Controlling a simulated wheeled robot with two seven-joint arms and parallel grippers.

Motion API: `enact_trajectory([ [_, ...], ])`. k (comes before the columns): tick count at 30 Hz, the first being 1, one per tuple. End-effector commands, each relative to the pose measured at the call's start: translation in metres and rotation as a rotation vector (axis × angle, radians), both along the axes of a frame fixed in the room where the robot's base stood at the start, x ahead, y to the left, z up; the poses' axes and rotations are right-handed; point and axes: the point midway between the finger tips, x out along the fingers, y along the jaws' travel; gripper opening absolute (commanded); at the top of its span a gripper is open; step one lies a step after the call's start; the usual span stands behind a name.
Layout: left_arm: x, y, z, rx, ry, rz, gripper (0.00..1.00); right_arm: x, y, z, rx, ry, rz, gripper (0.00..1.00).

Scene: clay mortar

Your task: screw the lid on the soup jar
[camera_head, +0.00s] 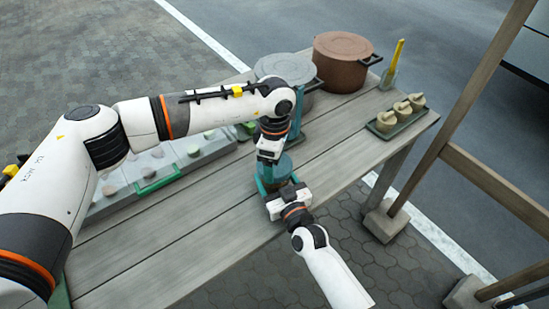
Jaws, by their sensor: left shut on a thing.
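The soup jar (277,172) stands on the wooden table near its front edge, small and partly covered by my grippers. My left gripper (270,161) points down from above and is shut at the jar's top, on what appears to be the lid. The lid is mostly hidden by the gripper. My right gripper (279,186) comes in from the front, low beside the jar, with its teal fingers near the jar's sides. Whether these fingers press on the jar is too small to tell.
Behind stand a brown lidded pot (341,62) and a grey lidded pot (287,68). A tray (396,121) of dumpling-like pieces and a cup with a yellow-handled tool (397,58) are at right. A compartmented tray (117,196) lies left.

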Motion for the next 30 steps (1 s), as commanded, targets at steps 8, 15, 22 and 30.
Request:
enact_trajectory([
  [8, -0.0001, -0.0002, -0.0062, 0.000, 0.001, 0.000, 0.57, 0.0000, -0.0001, 0.0001, 0.000, 0.000, 0.000, 0.29],
  [15, -0.0002, 0.0000, -0.0090, 0.000, 0.001, -0.009, 0.57, 0.0000, -0.0001, 0.0001, 0.000, 0.000, 0.000, 0.07],
  [22, 0.0001, 0.0002, -0.0084, 0.001, 0.000, -0.334, 0.57, 0.0001, -0.0002, 0.0000, 0.000, 0.000, 0.000, 0.07],
  [30, -0.0001, 0.0004, -0.0087, 0.002, 0.000, -0.953, 0.57, 0.0001, -0.0003, -0.0002, 0.000, 0.001, 0.000, 0.07],
])
